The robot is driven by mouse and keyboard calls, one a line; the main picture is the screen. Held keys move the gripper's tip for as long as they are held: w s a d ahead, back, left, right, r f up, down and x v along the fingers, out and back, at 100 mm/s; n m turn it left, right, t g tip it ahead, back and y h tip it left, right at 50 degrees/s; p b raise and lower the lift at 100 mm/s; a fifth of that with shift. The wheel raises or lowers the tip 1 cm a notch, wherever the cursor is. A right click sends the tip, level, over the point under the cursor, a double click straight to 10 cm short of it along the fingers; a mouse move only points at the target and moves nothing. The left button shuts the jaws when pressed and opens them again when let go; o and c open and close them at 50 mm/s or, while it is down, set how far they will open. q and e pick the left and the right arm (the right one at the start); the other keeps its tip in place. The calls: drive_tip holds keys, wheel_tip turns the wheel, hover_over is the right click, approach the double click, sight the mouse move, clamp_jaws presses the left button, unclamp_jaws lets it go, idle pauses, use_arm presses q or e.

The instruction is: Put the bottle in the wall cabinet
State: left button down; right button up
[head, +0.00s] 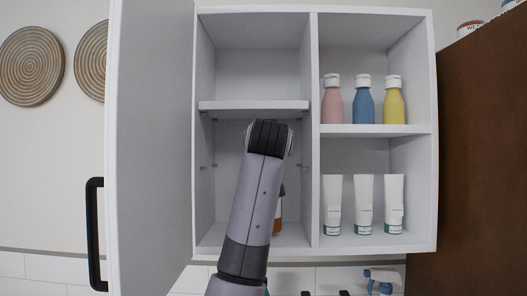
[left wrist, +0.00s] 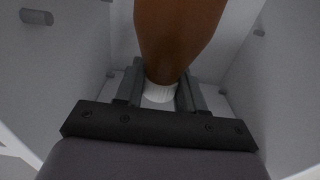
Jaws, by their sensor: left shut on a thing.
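The wall cabinet (head: 314,180) is open in the head view. My left arm reaches into its lower left compartment and hides most of what is there. A strip of the brown bottle (head: 279,213) shows just right of the arm, low in that compartment. In the left wrist view, the brown bottle (left wrist: 178,30) has a white cap end between the fingers of my left gripper (left wrist: 160,95), which is shut on it. I cannot tell whether the bottle touches the compartment floor. My right gripper is not in view.
The cabinet door (head: 150,150) stands open at the left. The upper left compartment (head: 255,70) is empty. On the right, pink, blue and yellow bottles (head: 363,105) stand above white tubes (head: 364,205). A spray bottle (head: 381,280) is below; a brown panel (head: 485,160) stands right.

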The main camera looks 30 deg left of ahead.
use_arm(q)
drive_tip(key=shift+a+f, duration=0.2)
drive_tip(key=shift+f, duration=0.45)
drive_tip(key=shift+d, duration=0.1)
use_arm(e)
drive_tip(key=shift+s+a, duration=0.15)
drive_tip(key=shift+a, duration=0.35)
use_arm(q)
drive_tip(key=c, duration=0.7)
unclamp_jaws()
drive_tip(key=shift+f, duration=0.1)
drive_tip(key=shift+o, duration=0.2)
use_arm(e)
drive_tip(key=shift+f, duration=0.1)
use_arm(q)
drive_tip(key=b+v, duration=0.4)
drive_tip(key=v, duration=0.8)
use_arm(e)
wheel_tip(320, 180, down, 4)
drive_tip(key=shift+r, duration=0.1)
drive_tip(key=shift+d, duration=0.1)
